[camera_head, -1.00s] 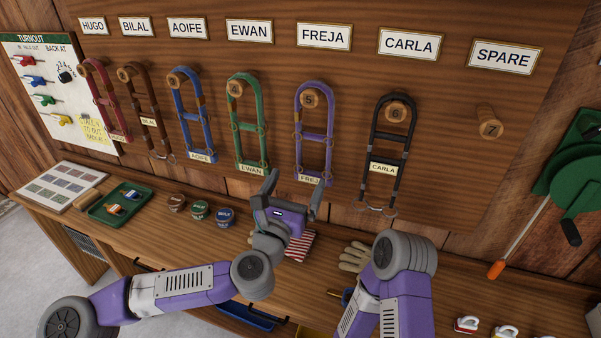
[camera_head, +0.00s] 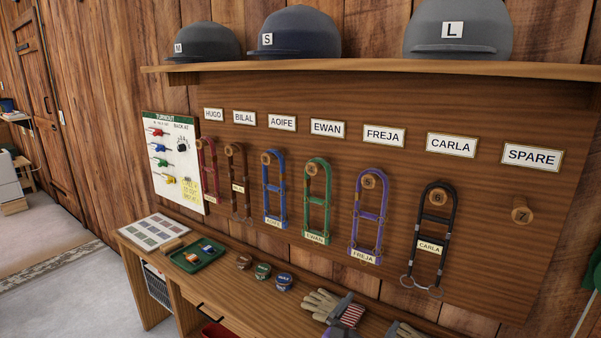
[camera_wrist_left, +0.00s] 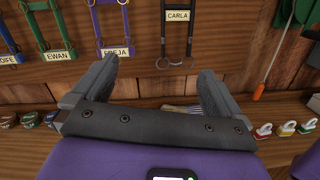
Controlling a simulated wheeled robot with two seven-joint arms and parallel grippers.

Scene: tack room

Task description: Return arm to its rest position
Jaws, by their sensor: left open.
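My left gripper (camera_wrist_left: 159,68) is open in the left wrist view, with its two dark grey fingers spread and nothing between them. It points toward the wall board over the bench, below the black Carla halter (camera_wrist_left: 177,35). My right gripper is in neither view.
Halters hang on the peg board (camera_head: 470,260); the Spare peg (camera_head: 521,212) is empty. Helmets sit on the shelf (camera_head: 370,69) above.

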